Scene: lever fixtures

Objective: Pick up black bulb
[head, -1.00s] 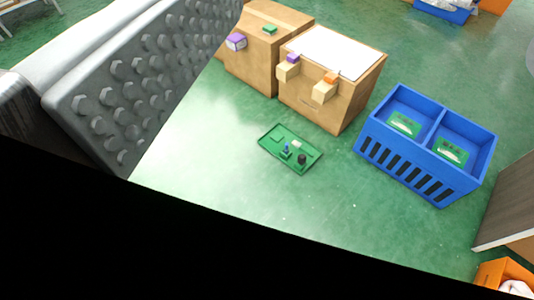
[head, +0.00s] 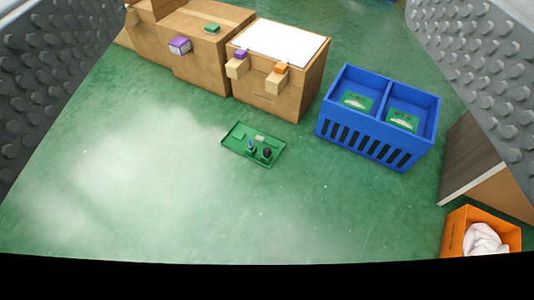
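The black bulb (head: 267,153) is a small dark round piece at the right part of a green tray (head: 237,150) on the floor, near the middle of the view. A small blue piece (head: 250,146) stands just left of it, with a pale piece behind. My gripper (head: 265,75) shows as two grey studded fingers at the left and right edges. They are wide apart with nothing between them. The gripper is well away from the tray and the bulb.
A blue two-compartment crate (head: 362,140) holding green cards stands right of the tray. Wooden boxes (head: 268,95) with small coloured blocks stand behind it. An orange bin (head: 454,232) with white cloth is at lower right. Floor left and in front is clear.

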